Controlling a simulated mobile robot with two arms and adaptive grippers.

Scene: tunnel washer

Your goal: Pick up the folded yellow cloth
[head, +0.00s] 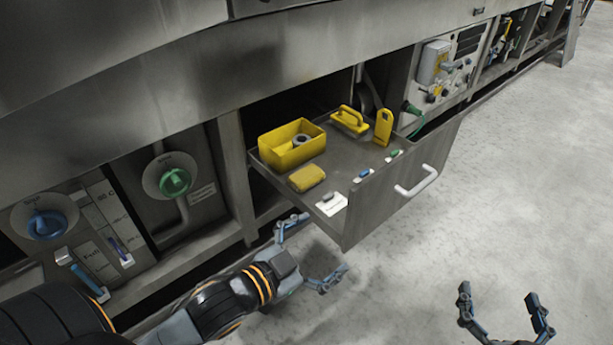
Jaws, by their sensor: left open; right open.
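The folded yellow cloth (307,178) lies flat in the open drawer (345,217), near its left side and just in front of a yellow bin. My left gripper (309,252) is open and empty. It is in front of the drawer, below the cloth in the picture, with its fingers apart and not touching the cloth. My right gripper (503,305) is open and empty over the floor at the lower right, well away from the drawer.
The yellow bin (279,155) holds a grey ring. A yellow-handled brush (350,120), a yellow tag (383,127), a white card (331,204) and small blue and green items share the drawer. The drawer front has a white handle (417,182). Floor at right is clear.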

